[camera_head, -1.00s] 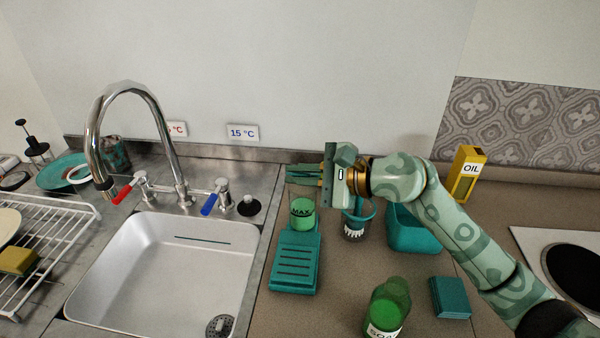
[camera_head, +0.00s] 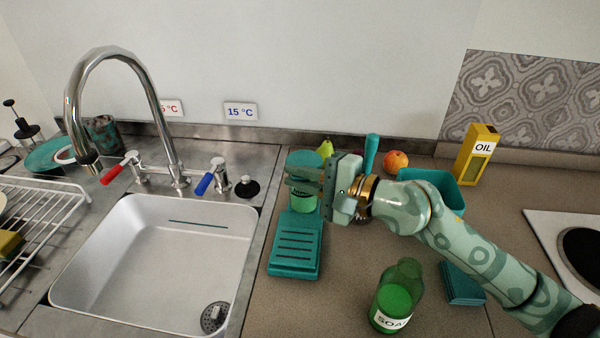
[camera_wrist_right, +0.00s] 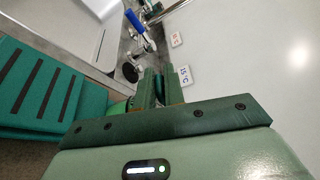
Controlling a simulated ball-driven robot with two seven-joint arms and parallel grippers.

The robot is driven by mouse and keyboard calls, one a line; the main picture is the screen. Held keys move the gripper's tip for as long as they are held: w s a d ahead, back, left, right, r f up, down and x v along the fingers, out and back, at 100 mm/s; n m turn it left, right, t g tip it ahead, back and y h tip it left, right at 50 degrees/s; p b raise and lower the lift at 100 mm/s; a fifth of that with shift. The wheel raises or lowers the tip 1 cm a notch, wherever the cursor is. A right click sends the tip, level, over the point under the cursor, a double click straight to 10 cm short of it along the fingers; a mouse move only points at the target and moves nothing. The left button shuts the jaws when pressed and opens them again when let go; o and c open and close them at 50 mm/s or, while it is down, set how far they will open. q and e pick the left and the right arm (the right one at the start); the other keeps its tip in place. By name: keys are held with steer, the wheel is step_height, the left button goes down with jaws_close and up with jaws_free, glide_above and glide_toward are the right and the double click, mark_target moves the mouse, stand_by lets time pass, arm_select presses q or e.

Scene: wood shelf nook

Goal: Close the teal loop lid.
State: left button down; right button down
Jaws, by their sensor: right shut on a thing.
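A green container (camera_head: 304,203) with a dark level mark stands behind the slatted teal block, right of the sink. A teal rounded top, which I take as the teal loop lid (camera_head: 303,158), shows above it; its loop cannot be made out. My right gripper (camera_head: 304,178) comes in from the right, its fingers shut on this teal piece at the container's upper part. In the right wrist view the fingers (camera_wrist_right: 157,90) are close together beside the green container (camera_wrist_right: 118,107). The gripper hides part of the container and lid. My left gripper is not in view.
The slatted teal block (camera_head: 296,246) lies in front. A green soap bottle (camera_head: 397,296) and a teal block (camera_head: 462,283) stand nearer. A teal upright piece (camera_head: 371,154), an orange fruit (camera_head: 396,161), a teal bin (camera_head: 447,190) and an oil box (camera_head: 474,155) are behind. The sink (camera_head: 160,250) is left.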

steer(key=shift+s+f, duration=0.1)
steer(key=shift+f, duration=0.45)
steer(key=c, duration=1.6)
jaws_free()
steer(key=shift+o, duration=0.2)
steer(key=shift+r, duration=0.15)
steer(key=shift+r, duration=0.1)
steer(key=shift+d, duration=0.3)
steer(key=b+v, duration=0.3)
steer(key=v, duration=1.2)
steer(key=shift+s+d, duration=0.25)
steer(key=shift+d, duration=0.05)
